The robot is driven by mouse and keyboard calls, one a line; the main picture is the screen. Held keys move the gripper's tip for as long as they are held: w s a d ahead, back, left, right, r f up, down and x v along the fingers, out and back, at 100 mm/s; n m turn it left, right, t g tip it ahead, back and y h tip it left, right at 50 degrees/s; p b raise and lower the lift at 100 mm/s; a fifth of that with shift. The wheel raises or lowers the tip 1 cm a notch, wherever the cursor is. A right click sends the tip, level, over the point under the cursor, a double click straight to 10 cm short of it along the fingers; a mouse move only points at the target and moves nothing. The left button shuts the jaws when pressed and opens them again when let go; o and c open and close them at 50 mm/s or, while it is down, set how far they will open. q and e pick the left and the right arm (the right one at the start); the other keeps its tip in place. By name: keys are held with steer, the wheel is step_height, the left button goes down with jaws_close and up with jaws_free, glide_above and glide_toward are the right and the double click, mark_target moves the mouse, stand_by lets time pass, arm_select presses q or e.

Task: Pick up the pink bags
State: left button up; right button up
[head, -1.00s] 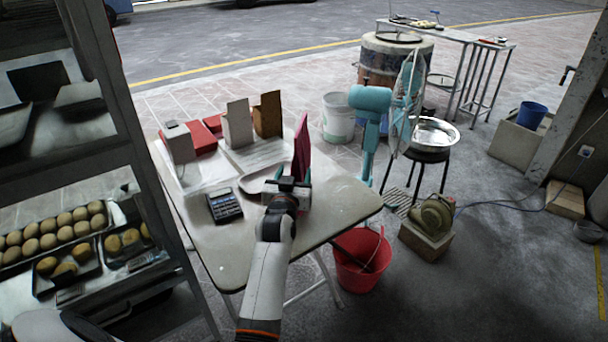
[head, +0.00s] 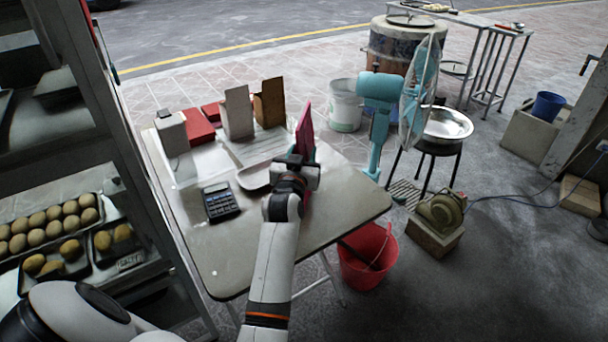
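A pink bag (head: 304,128) stands upright on the folding table (head: 262,250), seen nearly edge-on as a narrow shape in the head view. A little teal shows beside the bag.
A calculator (head: 220,201), a pale tray (head: 255,178), a tan box (head: 237,112), a brown box (head: 269,103) and red boxes (head: 199,127) share the table. A teal fan (head: 381,88) stands beyond its right edge. A rack of buns (head: 50,225) stands at left.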

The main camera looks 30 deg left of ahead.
arm_select(q)
steer(key=shift+w+f, duration=0.2)
steer(key=c, duration=0.6)
jaws_close()
